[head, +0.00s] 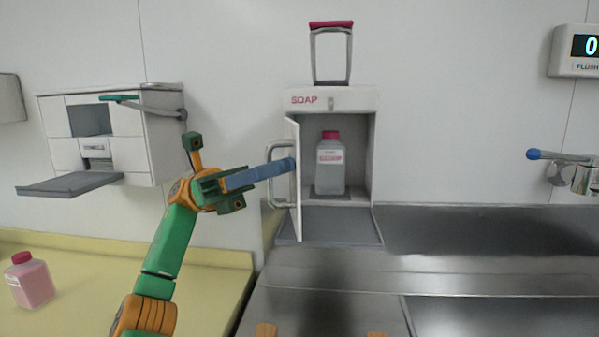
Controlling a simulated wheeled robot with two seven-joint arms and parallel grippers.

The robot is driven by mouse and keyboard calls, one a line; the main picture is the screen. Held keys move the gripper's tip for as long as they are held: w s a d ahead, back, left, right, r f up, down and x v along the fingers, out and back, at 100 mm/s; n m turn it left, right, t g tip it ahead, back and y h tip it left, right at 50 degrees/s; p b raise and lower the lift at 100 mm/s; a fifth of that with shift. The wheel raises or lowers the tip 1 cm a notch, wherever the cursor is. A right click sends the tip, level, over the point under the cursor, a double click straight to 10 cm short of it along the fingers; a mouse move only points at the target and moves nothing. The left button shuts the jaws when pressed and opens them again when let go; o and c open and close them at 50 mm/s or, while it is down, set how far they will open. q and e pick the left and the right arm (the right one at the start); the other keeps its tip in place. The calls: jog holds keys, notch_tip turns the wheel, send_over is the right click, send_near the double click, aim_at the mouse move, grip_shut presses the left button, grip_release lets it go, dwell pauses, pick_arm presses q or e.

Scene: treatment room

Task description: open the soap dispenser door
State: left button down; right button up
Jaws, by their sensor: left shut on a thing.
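The soap dispenser (385,101) is a white wall box labelled SOAP. Its door (299,222) stands open, swung out on the left side and seen nearly edge-on. The metal loop handle (271,191) is on the door's outer face. My left gripper (282,169) reaches in from the left. Its long blue fingers are shut on the handle and cover part of it. Inside the box, a grey bottle with a red cap (330,172) stands upright, clear of the door.
A metal counter (470,235) lies below the dispenser. A pink bottle (31,283) stands on the yellow counter (90,265) at left. A white wall unit (128,153) with a projecting tray is at upper left. A blue-tipped tap lever (553,156) is at right.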

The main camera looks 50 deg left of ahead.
pick_arm(q)
jog(key=shift+s+a+r, duration=0.2)
jog(key=shift+s+a, duration=0.1)
jog(key=shift+a, duration=0.15)
pick_arm(e)
jog(key=shift+s+a+r, duration=0.1)
pick_arm(q)
jog(key=shift+s+a, duration=0.1)
jog(key=shift+a, duration=0.05)
